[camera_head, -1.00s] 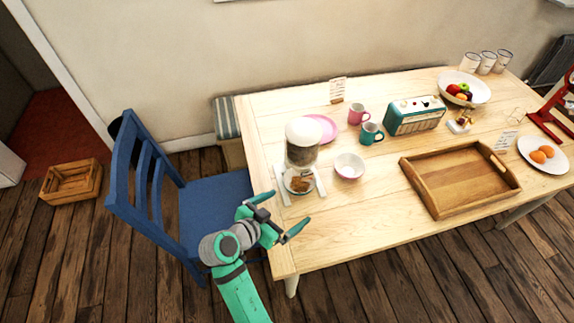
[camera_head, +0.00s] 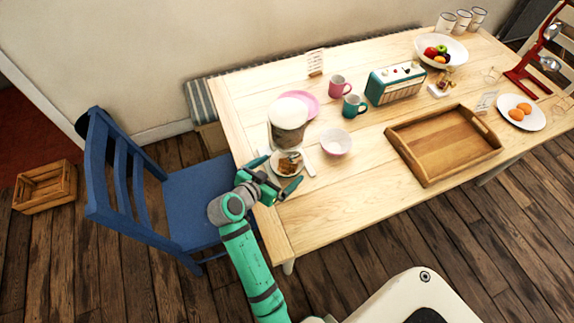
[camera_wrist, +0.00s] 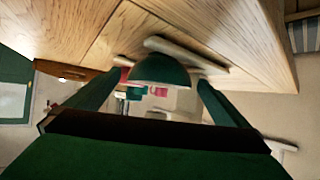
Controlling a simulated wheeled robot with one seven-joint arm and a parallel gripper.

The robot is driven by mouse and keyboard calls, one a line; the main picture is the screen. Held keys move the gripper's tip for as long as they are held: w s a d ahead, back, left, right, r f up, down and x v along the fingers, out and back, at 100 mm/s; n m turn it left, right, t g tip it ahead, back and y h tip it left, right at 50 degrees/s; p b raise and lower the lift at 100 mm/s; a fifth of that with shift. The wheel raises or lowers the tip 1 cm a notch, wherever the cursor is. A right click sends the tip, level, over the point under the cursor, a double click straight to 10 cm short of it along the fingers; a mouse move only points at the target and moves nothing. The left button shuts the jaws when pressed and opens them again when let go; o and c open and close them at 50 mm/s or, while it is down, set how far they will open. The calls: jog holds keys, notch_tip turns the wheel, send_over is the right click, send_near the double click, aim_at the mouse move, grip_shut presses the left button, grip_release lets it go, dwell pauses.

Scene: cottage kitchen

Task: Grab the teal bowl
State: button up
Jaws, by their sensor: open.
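The teal bowl (camera_head: 289,167) stands on the near left part of the table, with brown food inside and a pale rim. In the wrist view the bowl (camera_wrist: 160,70) shows its dark teal outside, upside down in the picture, between and beyond the fingers. My gripper (camera_head: 278,175) is open at the bowl's near side, with one finger toward its left and one toward its right. In the wrist view my gripper (camera_wrist: 154,92) is empty. I cannot tell whether the fingers touch the bowl.
A tall glass jar with a white top (camera_head: 288,122) stands right behind the bowl. A white bowl (camera_head: 336,142), pink plate (camera_head: 303,101), pink mug (camera_head: 339,86) and teal mug (camera_head: 354,106) are close by. A wooden tray (camera_head: 428,178) lies right. A blue chair (camera_head: 198,196) stands left.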

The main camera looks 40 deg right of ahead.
aim_at(284, 172)
jog(key=shift+x, duration=1.75)
jog(key=shift+a, duration=0.1)
jog(key=c, duration=0.8)
jog(key=shift+c, duration=1)
jog(key=shift+r, duration=0.1)
